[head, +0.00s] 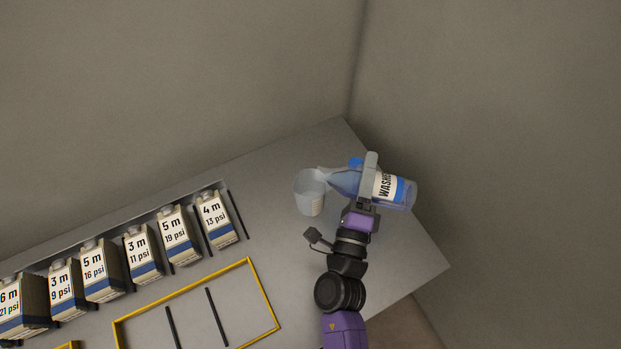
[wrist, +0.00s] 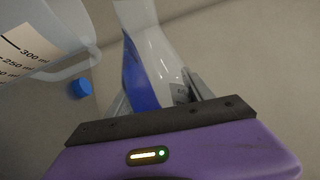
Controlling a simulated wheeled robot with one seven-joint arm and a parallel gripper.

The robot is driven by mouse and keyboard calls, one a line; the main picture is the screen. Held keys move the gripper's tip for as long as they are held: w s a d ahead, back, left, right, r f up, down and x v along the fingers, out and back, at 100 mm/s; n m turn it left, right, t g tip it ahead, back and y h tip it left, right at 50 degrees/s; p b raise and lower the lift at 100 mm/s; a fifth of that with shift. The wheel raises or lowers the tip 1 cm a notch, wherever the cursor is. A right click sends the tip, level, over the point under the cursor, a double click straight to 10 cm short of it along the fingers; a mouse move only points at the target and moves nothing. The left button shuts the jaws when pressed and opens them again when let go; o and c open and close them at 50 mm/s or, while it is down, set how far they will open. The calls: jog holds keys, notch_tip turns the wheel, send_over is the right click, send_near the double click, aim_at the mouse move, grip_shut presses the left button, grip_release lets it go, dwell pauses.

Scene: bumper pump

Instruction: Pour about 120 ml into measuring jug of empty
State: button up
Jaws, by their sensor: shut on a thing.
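My gripper (head: 368,185) is shut on a clear bottle labelled "WASHER" (head: 402,190), which holds blue liquid. The bottle is tipped far over, its neck pointing left at the rim of the measuring jug (head: 310,192). The jug is translucent and stands on the bench. In the wrist view the bottle's shoulder and neck (wrist: 150,60) rise from between my fingers, with blue liquid along one side. The jug (wrist: 35,45) shows its ml scale at upper left. No stream is clear, and I cannot tell the liquid level in the jug.
A blue cap (wrist: 80,88) lies on the bench near the jug. Several labelled cartons (head: 175,235) stand in a row at left, with black dividers. A yellow-framed area (head: 262,300) lies in front. The bench (head: 415,265) is clear at right, with walls behind.

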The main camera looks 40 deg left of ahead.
jog(key=shift+r+n+p, duration=0.4)
jog(key=shift+r+n, duration=0.05)
jog(key=shift+n, duration=0.05)
jog(key=shift+w+d, duration=0.1)
jog(key=shift+d, duration=0.15)
jog(key=shift+w+d+r, duration=0.1)
jog(key=shift+w+d, duration=0.05)
jog(key=shift+d, duration=0.2)
jog(key=shift+r+n+y+p, duration=0.3)
jog(key=shift+n+p, duration=0.15)
jog(key=shift+n, duration=0.15)
dwell(1.4)
